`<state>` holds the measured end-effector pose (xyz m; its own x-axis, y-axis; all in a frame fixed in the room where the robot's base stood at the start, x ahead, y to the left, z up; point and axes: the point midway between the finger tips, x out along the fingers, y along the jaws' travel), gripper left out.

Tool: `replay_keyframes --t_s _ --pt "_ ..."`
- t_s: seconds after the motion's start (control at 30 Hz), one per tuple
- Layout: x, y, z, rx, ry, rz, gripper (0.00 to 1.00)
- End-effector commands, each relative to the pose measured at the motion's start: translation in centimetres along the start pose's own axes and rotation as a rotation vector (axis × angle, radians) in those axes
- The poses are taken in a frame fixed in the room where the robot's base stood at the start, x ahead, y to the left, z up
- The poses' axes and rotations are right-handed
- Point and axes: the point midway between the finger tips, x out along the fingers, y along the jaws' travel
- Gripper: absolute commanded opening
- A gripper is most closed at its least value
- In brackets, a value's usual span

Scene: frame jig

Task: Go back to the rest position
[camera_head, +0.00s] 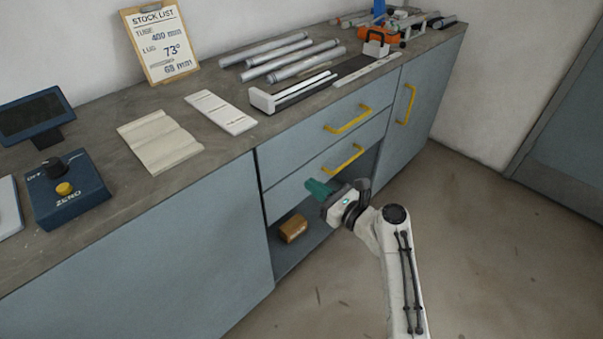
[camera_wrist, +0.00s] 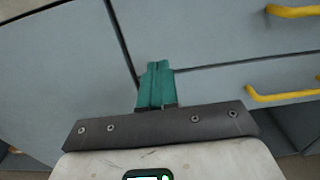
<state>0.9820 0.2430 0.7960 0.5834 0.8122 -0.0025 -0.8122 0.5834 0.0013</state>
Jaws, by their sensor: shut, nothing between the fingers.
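My gripper (camera_head: 316,188) has teal fingers and sits in front of the cabinet's lower drawer, below the worktop edge. In the wrist view the two teal fingers (camera_wrist: 156,84) are together with nothing between them. They point toward the blue-grey drawer fronts and the seam beside the left door. My white arm reaches up from the lower right of the head view. Whether the fingertips touch the cabinet cannot be told.
The cabinet has yellow handles on the upper drawer (camera_head: 348,119), lower drawer (camera_head: 343,159) and right door (camera_head: 406,104). A brown box (camera_head: 293,229) lies in the open bay below. Tubes (camera_head: 277,55) and a clipboard (camera_head: 160,45) are on the worktop (camera_head: 95,160). The floor at right is clear.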

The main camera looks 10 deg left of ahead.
Motion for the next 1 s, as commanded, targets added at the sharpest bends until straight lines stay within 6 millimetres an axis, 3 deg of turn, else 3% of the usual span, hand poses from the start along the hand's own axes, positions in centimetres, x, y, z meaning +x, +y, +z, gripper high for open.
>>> replay_keyframes --t_s 0.2,0.47,0.57,0.63,0.77,0.9,1.0 --pt "-2.9 0.0 0.0 0.0 0.0 -0.001 0.0" --pt "-3.6 0.1 -0.1 -0.001 0.001 0.001 0.0" --pt "-4.4 0.3 -0.6 -0.054 0.027 0.008 0.0" --pt "-6.1 0.8 -1.8 -0.162 0.08 0.029 0.0" --pt "-11.9 2.9 -5.2 -0.52 0.256 0.129 0.0" --pt "-20.5 5.8 -8.8 -0.953 0.483 0.337 0.0" --pt "-26.9 7.9 -10.2 -1.211 0.626 0.529 0.0"
